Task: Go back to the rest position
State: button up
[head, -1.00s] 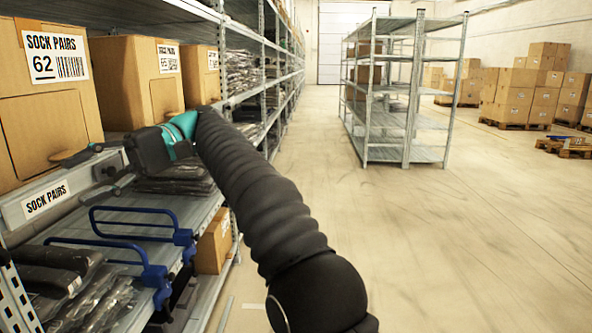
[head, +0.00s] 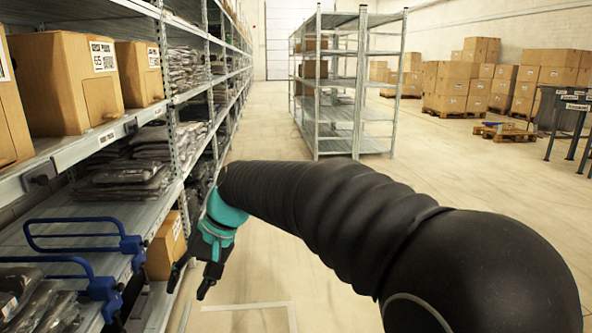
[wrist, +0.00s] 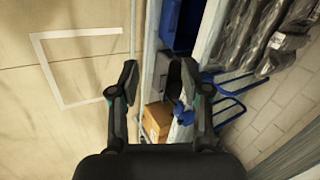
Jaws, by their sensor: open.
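My gripper (wrist: 160,85) is open and empty in the wrist view, its two dark fingers spread apart and pointing down past the shelf edge. In the head view my gripper (head: 195,285) hangs low in front of the left shelving, beyond my arm's black sleeve. Nothing is held between the fingers.
Shelving (head: 70,150) with cardboard boxes (head: 75,80) and bagged garments runs along the left. Blue-handled frames (head: 75,235) jut near my gripper. A free-standing rack (head: 345,80) stands ahead. The floor (head: 240,250) between is open, with a white-marked outline.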

jog(key=s+d+f+m+t+h, duration=0.1)
jog(key=s+d+f+t+h, duration=0.1)
jog(key=d, duration=0.9)
jog(key=s+d+f+t+h, duration=0.1)
jog(key=s+d+f+t, duration=0.1)
jog(key=d, duration=0.9)
jog(key=s+d+m+t+h, duration=0.1)
jog(key=s+d, duration=0.4)
jog(key=d, duration=0.3)
jog(key=s+d+m+t+h, duration=0.1)
jog(key=s+d+m+t, duration=0.1)
jog(key=s+d, duration=0.3)
jog(key=d, duration=0.3)
jog(key=shift+s+d+r+h, duration=0.25)
jog(key=shift+s+r+h, duration=0.05)
jog(key=shift+s+h, duration=0.1)
